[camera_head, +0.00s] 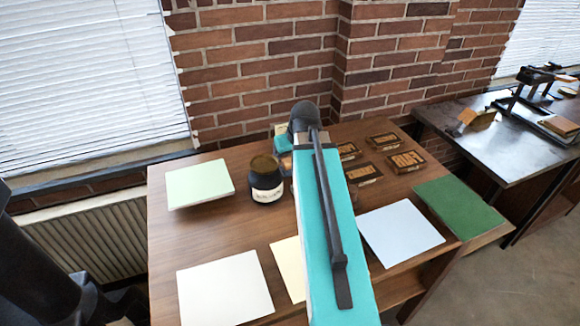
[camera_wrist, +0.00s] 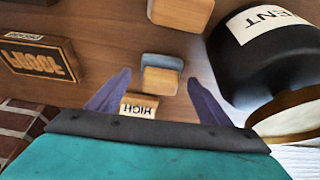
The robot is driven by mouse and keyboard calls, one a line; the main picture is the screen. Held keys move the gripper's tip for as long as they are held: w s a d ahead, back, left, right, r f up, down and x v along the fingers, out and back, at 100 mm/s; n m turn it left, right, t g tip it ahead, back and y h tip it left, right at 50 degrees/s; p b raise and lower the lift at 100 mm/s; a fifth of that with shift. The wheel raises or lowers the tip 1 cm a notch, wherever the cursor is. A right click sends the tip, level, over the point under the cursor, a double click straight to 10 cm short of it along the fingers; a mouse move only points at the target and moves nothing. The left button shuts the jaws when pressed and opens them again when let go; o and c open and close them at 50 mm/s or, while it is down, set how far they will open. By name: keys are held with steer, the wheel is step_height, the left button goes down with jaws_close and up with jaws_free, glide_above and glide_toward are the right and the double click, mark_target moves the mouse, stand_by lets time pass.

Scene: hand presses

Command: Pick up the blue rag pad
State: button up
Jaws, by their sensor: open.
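In the wrist view a small block with a blue-grey top layer (camera_wrist: 162,61) and a tan wooden body stands on the brown table; it looks like the blue rag pad. My gripper (camera_wrist: 158,78) is open, its two purple fingers spread on either side of the block's line, with the block between or just beyond their tips. I cannot tell the exact depth, and no contact shows. A small card reading "HIGH" (camera_wrist: 138,107) lies between the fingers, nearer my wrist. In the head view my teal arm hides the pad and most of the gripper.
A black labelled jar (camera_wrist: 262,55) stands close beside the right finger. Another wooden block (camera_wrist: 181,11) lies beyond the pad. A wooden type block (camera_wrist: 38,62) is at left. Pale green (camera_head: 200,184), white (camera_head: 225,290) and blue (camera_head: 400,232) sheets cover parts of the table. A brick wall stands behind.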

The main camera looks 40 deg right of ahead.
steer(key=shift+f, duration=0.2)
steer(key=shift+c, duration=0.2)
steer(key=c, duration=1.1)
